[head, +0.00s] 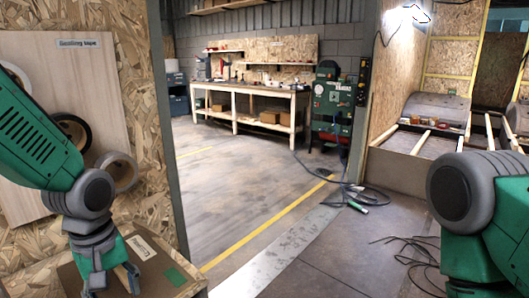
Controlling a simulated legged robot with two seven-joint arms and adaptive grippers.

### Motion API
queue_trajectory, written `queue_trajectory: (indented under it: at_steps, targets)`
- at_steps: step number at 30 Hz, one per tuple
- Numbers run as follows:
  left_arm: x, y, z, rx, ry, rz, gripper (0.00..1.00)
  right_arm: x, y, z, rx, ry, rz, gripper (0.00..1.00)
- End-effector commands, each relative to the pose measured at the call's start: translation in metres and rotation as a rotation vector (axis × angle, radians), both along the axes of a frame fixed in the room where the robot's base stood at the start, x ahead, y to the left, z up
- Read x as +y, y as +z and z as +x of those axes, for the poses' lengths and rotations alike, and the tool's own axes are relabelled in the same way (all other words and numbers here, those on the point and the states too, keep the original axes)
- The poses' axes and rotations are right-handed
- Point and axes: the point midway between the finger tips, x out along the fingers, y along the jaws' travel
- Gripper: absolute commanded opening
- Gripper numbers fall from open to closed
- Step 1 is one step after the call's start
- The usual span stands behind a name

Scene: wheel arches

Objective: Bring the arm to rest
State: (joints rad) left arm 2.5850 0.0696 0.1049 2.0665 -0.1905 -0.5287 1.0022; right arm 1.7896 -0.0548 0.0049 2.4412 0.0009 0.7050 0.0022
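My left arm (40,140), green and grey, comes in from the left and bends down. Its gripper (111,282) points down over a brown surface at the bottom left. The two fingers are spread, with nothing seen between them. Whether the fingertips touch the surface cannot be told. My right arm (470,210) shows only as a green and grey elbow part at the right edge. Its gripper is outside the picture.
A board labelled sealing tape holds a dark roll (75,128) and a pale roll (121,172) close behind my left arm. The brown surface (150,268) bears a label and green patch. Floor (240,190) is open ahead; cables (405,250) lie at right. A workbench (255,87) stands behind.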

Motion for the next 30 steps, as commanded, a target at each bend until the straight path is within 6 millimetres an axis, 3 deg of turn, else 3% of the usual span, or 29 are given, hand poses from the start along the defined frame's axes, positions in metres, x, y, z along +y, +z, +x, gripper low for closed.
queue_trajectory:
  at_steps: [8, 13, 18, 21, 25, 30]
  targets:
    - [-0.005, -0.074, -0.028, 0.0, -0.151, -0.025, 0.44, 0.0, 0.0, 0.0, -0.001, 0.0, 0.0, 0.0]
    - [-0.006, -0.131, -0.059, -0.008, -0.282, -0.036, 0.44, 0.0, 0.0, 0.0, 0.0, 0.0, 0.0, 0.0]
    - [0.0, -0.203, -0.126, -0.017, -0.494, -0.026, 0.44, 0.0, 0.0, 0.0, 0.0, 0.0, 0.0, 0.0]
    - [0.006, -0.232, -0.168, -0.029, -0.633, -0.005, 0.44, 0.0, 0.0, 0.0, 0.0, 0.0, 0.0, 0.0]
    - [0.013, -0.25, -0.205, -0.041, -0.763, 0.027, 0.44, 0.0, 0.0, 0.0, 0.0, 0.0, 0.0, 0.0]
    - [0.016, -0.255, -0.221, -0.052, -0.831, 0.045, 0.44, 0.0, 0.0, 0.0, 0.0, 0.0, 0.0, 0.0]
